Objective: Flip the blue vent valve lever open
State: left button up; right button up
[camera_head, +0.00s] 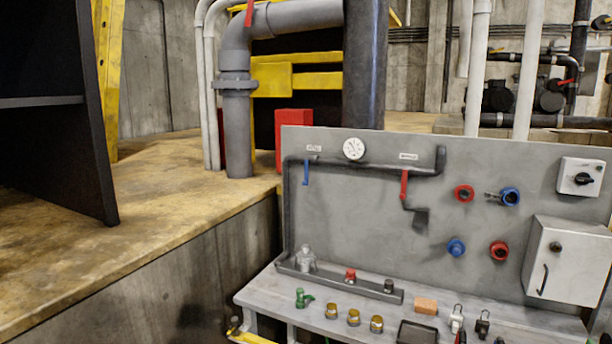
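The blue vent valve lever (306,173) is at the upper left of the grey panel (350,225). It hangs straight down from the dark pipe (350,164), below a small white label (314,148). Neither of my grippers is in view, and nothing covers the lever.
A red lever (404,184) hangs from the same pipe, right of a round gauge (353,149). Red and blue fittings, a switch box (581,177) and a cabinet (566,260) are on the panel's right. The bench below holds a tray (417,334), brass parts, padlocks and several small items.

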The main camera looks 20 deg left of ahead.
aim_at(306, 182)
jog(key=i+j+z, duration=0.1)
jog(key=i+j, duration=0.2)
jog(key=i+j+z, duration=0.1)
jog(key=i+j, duration=0.2)
jog(key=j, duration=0.15)
jog(key=i+j, duration=0.25)
jog(key=j, duration=0.2)
jog(key=i+j+z, duration=0.15)
jog(key=i+j, duration=0.15)
jog(key=i+j+z, duration=0.1)
jog(key=i+j, duration=0.15)
jog(key=j, duration=0.3)
